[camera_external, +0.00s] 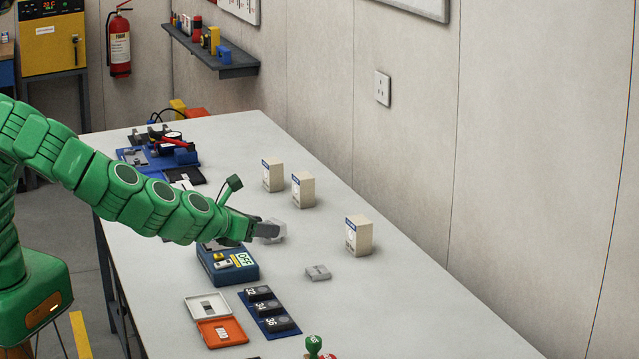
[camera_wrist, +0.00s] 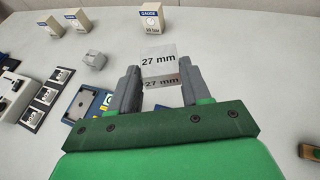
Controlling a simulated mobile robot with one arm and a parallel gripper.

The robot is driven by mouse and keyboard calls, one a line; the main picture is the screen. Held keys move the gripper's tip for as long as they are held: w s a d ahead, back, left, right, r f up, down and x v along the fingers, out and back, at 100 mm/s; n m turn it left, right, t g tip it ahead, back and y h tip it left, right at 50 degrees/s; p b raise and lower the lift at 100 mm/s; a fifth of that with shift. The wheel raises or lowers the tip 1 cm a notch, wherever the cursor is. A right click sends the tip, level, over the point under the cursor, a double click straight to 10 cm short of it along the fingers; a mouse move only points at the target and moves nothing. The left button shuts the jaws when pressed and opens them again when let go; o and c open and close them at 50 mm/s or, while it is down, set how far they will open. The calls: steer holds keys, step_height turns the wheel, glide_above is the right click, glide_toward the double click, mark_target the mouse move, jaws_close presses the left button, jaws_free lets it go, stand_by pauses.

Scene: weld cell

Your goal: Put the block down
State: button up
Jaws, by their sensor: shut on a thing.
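The block is a pale grey cube marked "27 mm" (camera_wrist: 161,56), seen between my fingertips in the wrist view. My gripper (camera_wrist: 158,94) is shut on it, one dark grey finger at each side. In the external view, my gripper (camera_external: 262,231) reaches over the middle of the bench, with the pale block (camera_external: 274,232) at its tip, partly covered by the fingers. I cannot tell whether the block's underside touches the bench.
A small grey block (camera_external: 318,273) lies on the bench (camera_external: 420,315). Three white gauge boxes stand along the wall side, the nearest box (camera_external: 358,236) to the right. A blue switch box (camera_external: 228,265) sits close below my gripper. A panel of black blocks (camera_external: 268,308) lies nearer the camera.

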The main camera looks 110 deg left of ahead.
steer(key=f, duration=0.2)
glide_above(327, 306)
steer(key=s, duration=0.2)
steer(key=f, duration=0.7)
steer(key=shift+d+f, duration=0.3)
steer(key=shift+d, duration=0.05)
steer(key=shift+w+a+f, duration=0.25)
steer(key=shift+w+f, duration=0.45)
steer(key=shift+f, duration=0.2)
steer(key=shift+w+a+f, duration=0.15)
steer(key=shift+w+f, duration=0.15)
steer(key=shift+f, duration=1.55)
steer(key=o, duration=1.1)
steer(key=shift+f, duration=0.1)
steer(key=shift+o, duration=0.2)
